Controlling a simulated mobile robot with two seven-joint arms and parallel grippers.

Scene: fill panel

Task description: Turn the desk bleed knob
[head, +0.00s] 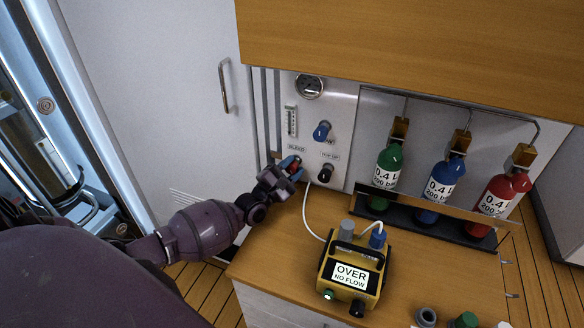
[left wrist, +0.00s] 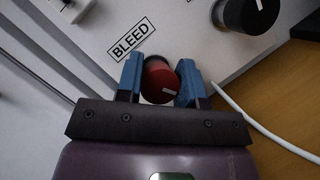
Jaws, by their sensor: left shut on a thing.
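The bleed knob is a red round knob (left wrist: 160,82) with a white mark line, below the "BLEED" label (left wrist: 132,40) in the left wrist view. In the head view the red knob (head: 294,168) is partly covered by my gripper at the lower left of the panel. My left gripper (left wrist: 158,80) is shut on the red knob, with one blue finger on each side. In the head view my left gripper (head: 291,167) reaches the panel from the left. My right gripper is not in view.
A black knob (head: 326,173) sits just right of the red one, and a blue knob (head: 322,131) is above it. A white hose (head: 305,210) runs down to a yellow box (head: 352,268) on the desk. Green, blue and red bottles (head: 440,181) stand at the right.

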